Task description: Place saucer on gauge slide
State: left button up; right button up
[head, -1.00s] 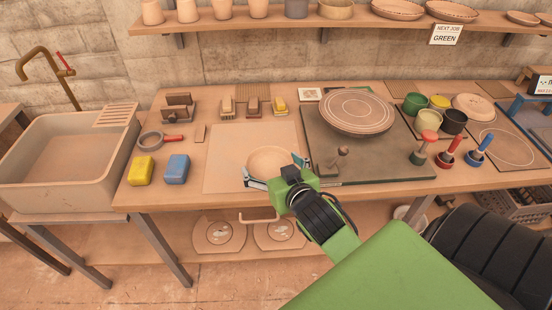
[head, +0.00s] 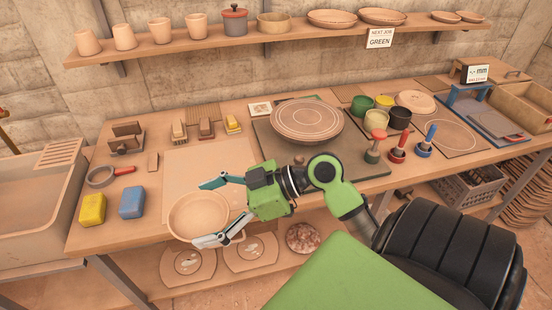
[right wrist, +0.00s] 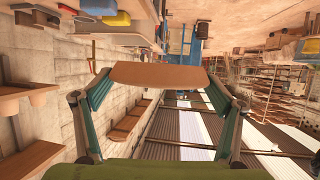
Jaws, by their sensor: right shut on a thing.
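The saucer (head: 190,217) is a round, shallow, light clay dish. My right gripper (head: 212,212) is shut on the saucer, with a finger at either side of its rim, over the front left of the bench. In the right wrist view the saucer (right wrist: 160,75) shows nearly edge-on between both fingers (right wrist: 160,92). The gauge (head: 466,100) is a blue frame with an mm display at the far right of the bench, well apart from the saucer. Its grey slide (head: 498,124) lies in front of the frame. My left gripper is not in view.
A large plate (head: 306,121) stands on a dark board at mid-bench. Red, blue and green-based stamps (head: 397,150) and glaze pots (head: 400,117) stand between it and the gauge. Yellow and blue sponges (head: 132,202) lie at left. A shelf (head: 180,45) runs above.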

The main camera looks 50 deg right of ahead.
aim_at(496, 122)
jog(key=l+z, duration=0.15)
jog(key=z, duration=0.25)
jog(key=l+z, duration=0.2)
jog(key=z, duration=0.2)
jog(key=l+z, duration=0.15)
jog(key=z, duration=0.25)
jog(key=i+l+z, duration=0.2)
jog(key=l, duration=0.4)
jog(key=i+l+z, duration=0.2)
jog(key=i+l, duration=0.25)
jog(key=i+l+z, duration=0.2)
jog(key=i+l, duration=0.2)
jog(key=l, duration=0.15)
